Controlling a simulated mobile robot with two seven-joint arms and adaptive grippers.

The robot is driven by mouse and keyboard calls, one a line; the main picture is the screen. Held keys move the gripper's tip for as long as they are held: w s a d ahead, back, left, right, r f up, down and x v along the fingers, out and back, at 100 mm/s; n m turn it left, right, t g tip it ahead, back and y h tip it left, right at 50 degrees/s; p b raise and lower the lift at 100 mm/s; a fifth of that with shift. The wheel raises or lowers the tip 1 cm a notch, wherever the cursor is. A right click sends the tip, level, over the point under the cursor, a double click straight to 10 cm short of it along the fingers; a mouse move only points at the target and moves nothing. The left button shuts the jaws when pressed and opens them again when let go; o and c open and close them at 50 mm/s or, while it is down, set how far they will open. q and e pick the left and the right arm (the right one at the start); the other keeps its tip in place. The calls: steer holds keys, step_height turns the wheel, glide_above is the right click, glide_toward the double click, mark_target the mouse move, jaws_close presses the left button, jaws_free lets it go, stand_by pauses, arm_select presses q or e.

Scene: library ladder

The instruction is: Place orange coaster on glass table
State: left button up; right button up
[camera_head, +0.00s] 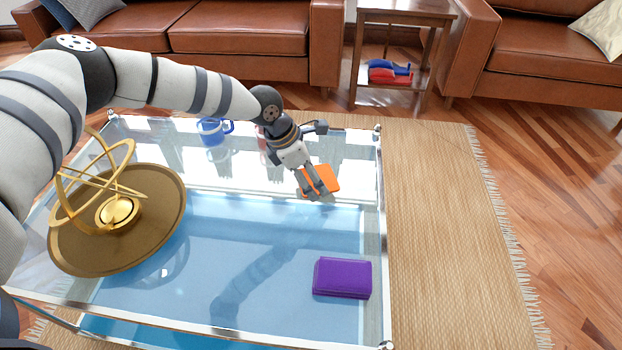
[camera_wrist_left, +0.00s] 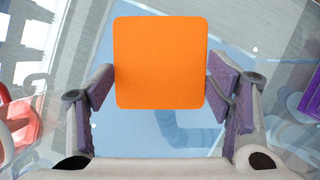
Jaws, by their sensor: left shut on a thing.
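The orange coaster (camera_head: 325,178) is a flat square at the far right part of the glass table (camera_head: 230,265). My left gripper (camera_head: 318,188) is over the glass at the coaster, its fingers pointing down. In the left wrist view the coaster (camera_wrist_left: 160,62) lies flat between the two purple-padded fingers of the gripper (camera_wrist_left: 160,92), which are shut on its side edges. I cannot tell whether the coaster touches the glass or is held just above it. My right gripper is not in view.
A gold armillary ornament on a brown tray (camera_head: 150,245) fills the table's left. A blue mug (camera_head: 212,132) stands at the back. A purple box (camera_head: 342,278) lies front right. A red object (camera_wrist_left: 18,122) shows at the wrist view's left. The middle glass is clear.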

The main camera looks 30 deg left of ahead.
arm_select(q)
step_height(320, 180, down, 2)
steer(key=shift+f, duration=0.2)
steer(key=o, duration=1.2)
steer(key=shift+r, duration=0.1)
steer(key=shift+c, duration=0.2)
steer(key=shift+r, duration=0.1)
steer(key=p+v, duration=0.2)
steer(key=v, duration=1)
steer(key=shift+p, duration=0.3)
